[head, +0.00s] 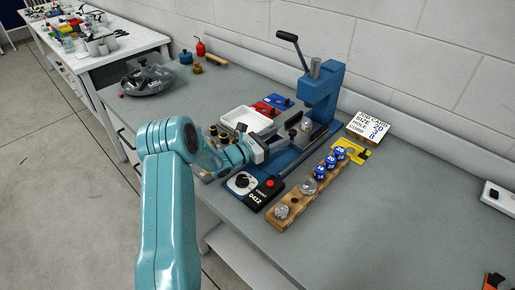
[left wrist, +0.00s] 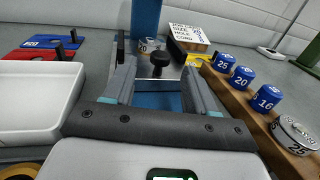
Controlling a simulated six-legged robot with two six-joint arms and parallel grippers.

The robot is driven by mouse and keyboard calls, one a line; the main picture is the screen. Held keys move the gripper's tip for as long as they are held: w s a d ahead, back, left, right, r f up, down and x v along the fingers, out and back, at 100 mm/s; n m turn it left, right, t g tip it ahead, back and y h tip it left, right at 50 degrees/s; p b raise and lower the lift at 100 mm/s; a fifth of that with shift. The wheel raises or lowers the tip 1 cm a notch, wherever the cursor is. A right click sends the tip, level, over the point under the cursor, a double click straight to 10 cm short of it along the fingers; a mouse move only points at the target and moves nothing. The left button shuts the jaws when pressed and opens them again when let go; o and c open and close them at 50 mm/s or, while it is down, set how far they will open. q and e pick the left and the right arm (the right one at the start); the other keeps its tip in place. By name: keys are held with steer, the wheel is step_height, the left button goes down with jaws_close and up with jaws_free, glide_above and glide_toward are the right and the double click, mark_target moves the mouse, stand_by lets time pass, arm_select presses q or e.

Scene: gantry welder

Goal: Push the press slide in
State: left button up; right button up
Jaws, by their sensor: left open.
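The blue press (head: 322,95) stands on the bench with its black-knobbed lever raised. Its slide (left wrist: 148,70) is a metal plate in the blue base, with a black knob (left wrist: 159,58) at the near end. A round metal die (head: 306,124) sits on the slide beyond the knob; it also shows in the left wrist view (left wrist: 148,45). My left gripper (head: 284,140) is open and low over the front of the base. In the left wrist view its fingers (left wrist: 158,72) stand either side of the knob, with gaps visible; contact cannot be told. My right gripper is out of view.
A wooden rack (head: 300,203) with blue numbered dies and metal dies lies right of the press. A counter box (head: 252,188) is in front. A job card (head: 368,127) stands behind right.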

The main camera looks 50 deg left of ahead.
arm_select(q)
steer(key=s, duration=0.5)
steer(key=s+a+b, duration=0.1)
steer(key=s, duration=0.2)
steer(key=shift+s, duration=0.35)
